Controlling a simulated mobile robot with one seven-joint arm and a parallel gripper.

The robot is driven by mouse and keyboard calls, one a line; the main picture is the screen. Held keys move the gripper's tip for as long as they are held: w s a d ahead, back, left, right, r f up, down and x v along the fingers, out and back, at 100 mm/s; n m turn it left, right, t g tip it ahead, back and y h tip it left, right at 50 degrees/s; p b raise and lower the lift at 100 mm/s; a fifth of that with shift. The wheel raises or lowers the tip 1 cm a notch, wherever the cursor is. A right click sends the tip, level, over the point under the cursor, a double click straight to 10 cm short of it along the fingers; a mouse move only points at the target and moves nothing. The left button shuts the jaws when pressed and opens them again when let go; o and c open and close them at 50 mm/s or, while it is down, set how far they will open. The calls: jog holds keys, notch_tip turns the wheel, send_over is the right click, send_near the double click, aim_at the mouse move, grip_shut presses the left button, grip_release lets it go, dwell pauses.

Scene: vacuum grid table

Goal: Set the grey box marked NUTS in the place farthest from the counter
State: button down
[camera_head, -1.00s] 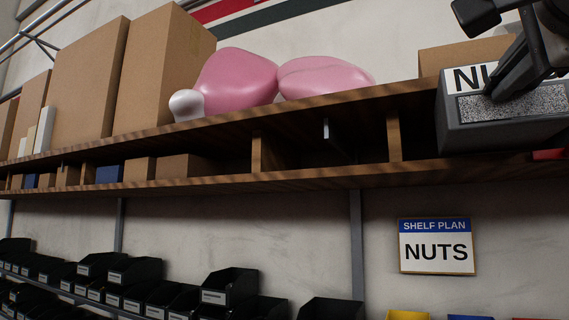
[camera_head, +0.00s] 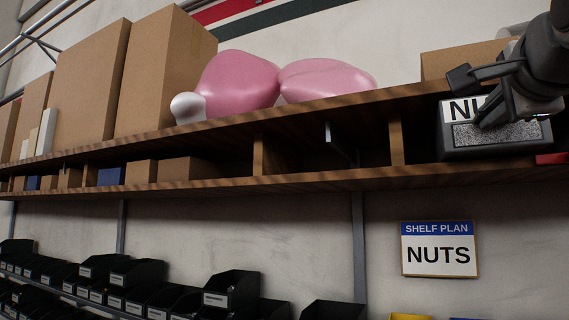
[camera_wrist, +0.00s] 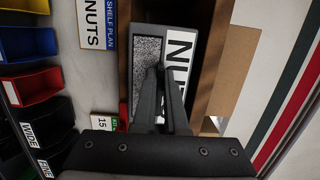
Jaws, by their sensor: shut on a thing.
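The grey box marked NUTS (camera_head: 450,148) is at the right of the head view, at the front of the shelf (camera_head: 225,183), right of a wooden divider (camera_head: 396,140). Its white label and a speckled panel face out. My gripper (camera_head: 487,117) is shut on the front of the box, partly covering the label. In the wrist view the fingers (camera_wrist: 160,92) meet the box (camera_wrist: 147,45) between panel and label, and wooden boards show beside it. How deep the box sits between the boards cannot be told.
A SHELF PLAN sign reading NUTS (camera_head: 440,249) hangs on the wall below. The space left of the divider looks empty except for a metal bracket (camera_head: 328,133). Cardboard boxes (camera_head: 160,70) and pink objects (camera_head: 235,82) stand on top. Black bins (camera_head: 230,290) are below.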

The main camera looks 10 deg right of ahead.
aim_at(484, 154)
jog(key=shift+s+d+p+x, duration=0.1)
jog(key=shift+d+p+x, duration=0.2)
jog(key=shift+x, duration=1)
jog(key=shift+s+d+p+x, duration=0.1)
jog(key=shift+p+x, duration=0.25)
jog(key=shift+x, duration=0.9)
jog(key=shift+s+d+p+x, duration=0.15)
jog(key=shift+p+x, duration=0.2)
jog(key=shift+x, duration=0.95)
jog(key=shift+f, duration=0.1)
jog(key=c, duration=0.9)
grip_release()
jog(key=shift+w+f, duration=0.15)
jog(key=shift+f, duration=0.05)
jog(key=b+v, duration=0.3)
jog(key=v, duration=1.4)
jog(key=shift+s+r+b, duration=0.1)
jog(key=shift+s+b, duration=0.2)
jog(key=shift+b, duration=0.1)
